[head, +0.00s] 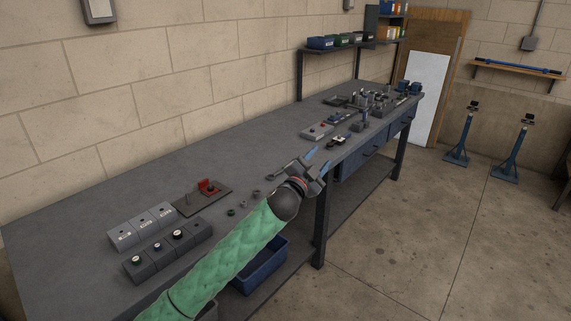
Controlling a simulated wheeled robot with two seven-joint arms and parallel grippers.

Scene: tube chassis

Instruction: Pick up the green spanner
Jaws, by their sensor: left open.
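I cannot make out a green spanner in the head view; any such tool is hidden or too small to tell. My left gripper (317,161) is open, with two blue-tipped fingers pointing away along the front edge of the grey workbench (110,195). I see nothing between the fingers. My left arm wears a quilted green sleeve and covers part of the bench front. My right gripper is not in view.
Grey labelled blocks (140,225) and dark knobbed blocks (168,250) stand at the near end. A dark plate with a red part (207,186) lies behind several small rings (243,204). Mixed hardware (372,103) crowds the far end. The bench middle along the wall is clear.

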